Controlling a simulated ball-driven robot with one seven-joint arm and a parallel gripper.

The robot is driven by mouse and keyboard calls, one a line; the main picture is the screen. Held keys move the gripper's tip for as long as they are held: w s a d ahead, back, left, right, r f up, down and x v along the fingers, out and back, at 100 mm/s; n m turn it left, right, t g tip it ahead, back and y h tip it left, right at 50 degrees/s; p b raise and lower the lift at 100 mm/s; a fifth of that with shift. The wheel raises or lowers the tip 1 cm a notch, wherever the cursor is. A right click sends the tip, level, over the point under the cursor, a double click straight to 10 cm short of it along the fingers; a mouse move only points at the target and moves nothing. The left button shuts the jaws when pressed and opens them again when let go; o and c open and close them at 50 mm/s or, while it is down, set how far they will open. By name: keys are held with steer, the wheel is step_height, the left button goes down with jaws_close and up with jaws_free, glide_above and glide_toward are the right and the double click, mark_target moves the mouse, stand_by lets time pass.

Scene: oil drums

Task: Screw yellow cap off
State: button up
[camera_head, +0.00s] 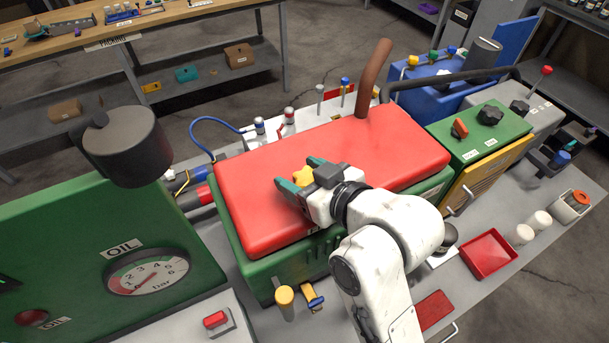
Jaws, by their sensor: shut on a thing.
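The yellow cap (303,175) sits over the red top (340,145) of the green machine box (295,265). My gripper (299,181) reaches in from the lower right, with its dark green fingers on either side of the cap. The fingers are shut on the cap. Part of the cap is hidden by the fingers, and I cannot tell whether it touches the red top beneath it.
A brown pipe (373,78) stands upright at the back of the red top. A green oil box with a gauge (148,272) is at left. A yellow-topped post (285,300) stands in front. A red tray (488,254) and white cups (530,228) lie at right.

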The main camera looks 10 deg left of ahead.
steer(key=n+g, duration=0.1)
steer(key=n+g+y+b, duration=0.1)
steer(key=a+n+g+y, duration=0.1)
steer(key=shift+s+f+b, duration=0.15)
steer(key=shift+s+b, duration=0.2)
steer(key=shift+s, duration=0.05)
steer(key=shift+s+n+g, duration=0.1)
steer(key=shift+n+g, duration=0.3)
steer(key=shift+y, duration=0.3)
steer(key=shift+a+r, duration=0.15)
steer(key=shift+r, duration=0.15)
steer(key=shift+c, duration=0.5)
steer(key=shift+r, duration=0.1)
steer(key=shift+r+p, duration=0.4)
steer(key=shift+p, duration=0.05)
